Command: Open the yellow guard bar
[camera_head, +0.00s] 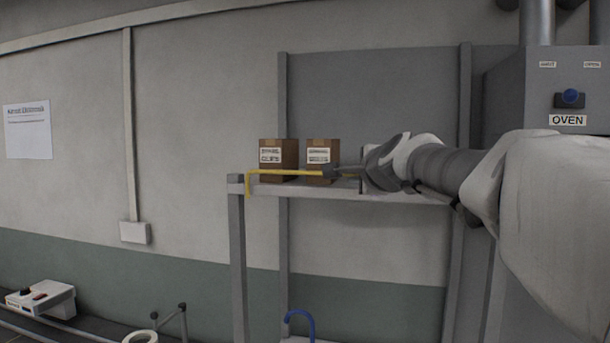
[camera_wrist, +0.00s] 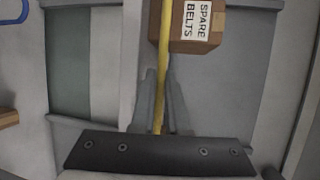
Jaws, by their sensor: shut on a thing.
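The yellow guard bar (camera_head: 275,172) runs along the front of a grey shelf (camera_head: 345,191), just before two brown boxes. Its left end bends down beside the shelf's left post. My gripper (camera_head: 330,171) comes in from the right and is shut on the bar near its right part. In the wrist view the bar (camera_wrist: 163,70) runs down between the gripper's fingers (camera_wrist: 163,115). The bar's right end is hidden behind my gripper and arm.
A brown box (camera_head: 277,147) and a second brown box (camera_head: 322,149) stand on the shelf close behind the bar. The box in the wrist view reads "SPARE BELTS" (camera_wrist: 200,20). A grey oven (camera_head: 545,90) stands at the right. A blue hook (camera_head: 300,318) is below the shelf.

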